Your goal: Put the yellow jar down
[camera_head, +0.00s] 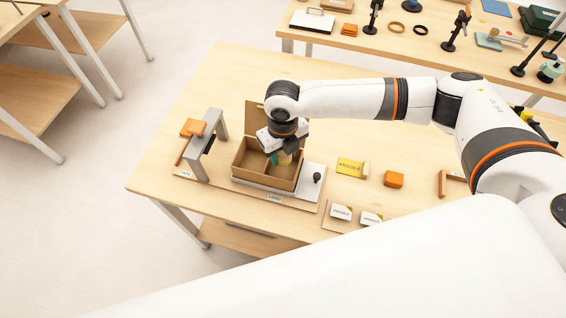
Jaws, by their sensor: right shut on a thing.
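My right gripper (279,157) reaches down into an open cardboard box (247,171) on the wooden table. It is shut on the yellow jar (285,158), of which only a small pale-yellow part shows below the gripper. A teal patch shows beside the jar; I cannot tell what it is. The gripper and the box walls hide the jar's lower part, so I cannot tell whether it touches the box floor. A divider splits the box, and its back flap stands up behind the gripper. My left gripper is not in view.
The box sits on a pale plate with a dark knob (317,177). A grey frame (209,140) with an orange piece stands at left. A yellow FRAGILE label (350,167), an orange block (394,179) and white labels (341,212) lie at right. The table's far left is clear.

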